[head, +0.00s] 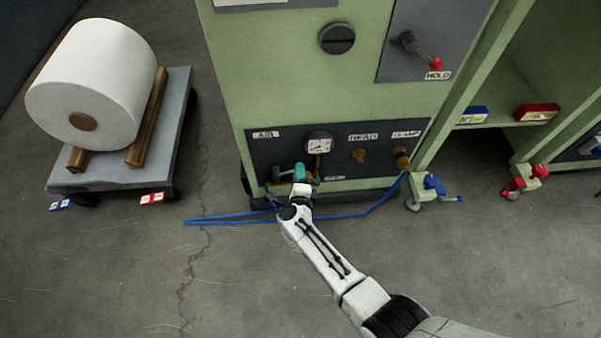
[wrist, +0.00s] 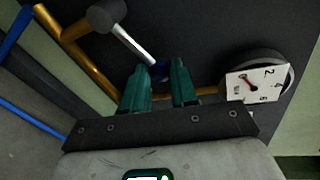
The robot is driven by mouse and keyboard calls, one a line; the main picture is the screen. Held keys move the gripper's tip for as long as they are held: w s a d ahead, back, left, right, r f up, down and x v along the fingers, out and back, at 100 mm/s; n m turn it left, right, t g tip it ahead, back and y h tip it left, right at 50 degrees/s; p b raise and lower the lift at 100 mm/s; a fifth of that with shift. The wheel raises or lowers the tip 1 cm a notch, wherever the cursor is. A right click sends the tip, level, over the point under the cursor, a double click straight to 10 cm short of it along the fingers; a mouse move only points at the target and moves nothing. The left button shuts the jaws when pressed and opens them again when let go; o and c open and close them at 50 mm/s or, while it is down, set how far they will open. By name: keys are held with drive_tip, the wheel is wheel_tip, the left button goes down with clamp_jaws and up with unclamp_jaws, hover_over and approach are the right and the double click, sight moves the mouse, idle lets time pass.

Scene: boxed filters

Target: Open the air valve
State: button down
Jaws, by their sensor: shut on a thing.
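My gripper (head: 300,172) is at the lower part of the dark panel (head: 262,150) on the green machine, below the AIR label (head: 265,134). In the wrist view, its two teal fingers (wrist: 160,84) are shut on the blue end of the air valve lever (wrist: 132,44). The lever is a silver rod coming from a dark round hub (wrist: 107,13) beside brass pipe (wrist: 73,55). Most of the blue end is hidden between the fingers. In the head view my gripper hides the lever. A pressure gauge (wrist: 255,82) with a red needle is to the right of the fingers.
Blue hose (head: 230,218) lies on the floor before the machine. Brass fittings (head: 402,158) are on the panel's right. A cart (head: 182,100) with a white roll (head: 92,85) stands left. Blue (head: 432,185) and red (head: 525,180) clamp-like items are at right. Foreground floor is mostly clear.

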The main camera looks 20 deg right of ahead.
drive_tip(key=a+r+n, duration=0.1)
drive_tip(key=r+n+h+p, duration=0.1)
drive_tip(key=n, duration=0.1)
drive_tip(key=shift+w+a+r, duration=0.25)
drive_tip(key=shift+w+a, duration=0.1)
drive_tip(key=shift+w+a+r+n+h, duration=0.1)
drive_tip(key=shift+a+r+n+h, duration=0.15)
drive_tip(key=shift+a+n, duration=0.25)
drive_tip(key=shift+w+a+r+n+h, duration=0.15)
drive_tip(key=shift+a+r+n, duration=0.1)
drive_tip(key=shift+n, duration=0.45)
drive_tip(key=n, duration=0.1)
drive_tip(key=a+n, duration=0.2)
drive_tip(key=shift+w+r+t+h+b, duration=0.3)
drive_tip(key=shift+r+h+b, duration=0.05)
drive_tip(key=shift+h+b, duration=0.05)
drive_tip(key=shift+w+a+r+n+b, duration=0.1)
drive_tip(key=shift+w+a+n+b, duration=0.1)
drive_tip(key=shift+a+n+b, duration=0.55)
drive_tip(key=shift+w+a+r+n+b, duration=0.2)
drive_tip(key=shift+a+n, duration=0.25)
drive_tip(key=shift+n, duration=0.6)
drive_tip(key=shift+f, duration=0.15)
drive_tip(key=c, duration=0.9)
unclamp_jaws()
drive_tip(key=shift+f, duration=0.1)
drive_tip(key=shift+s+h, duration=0.1)
drive_tip(key=shift+h, duration=0.3)
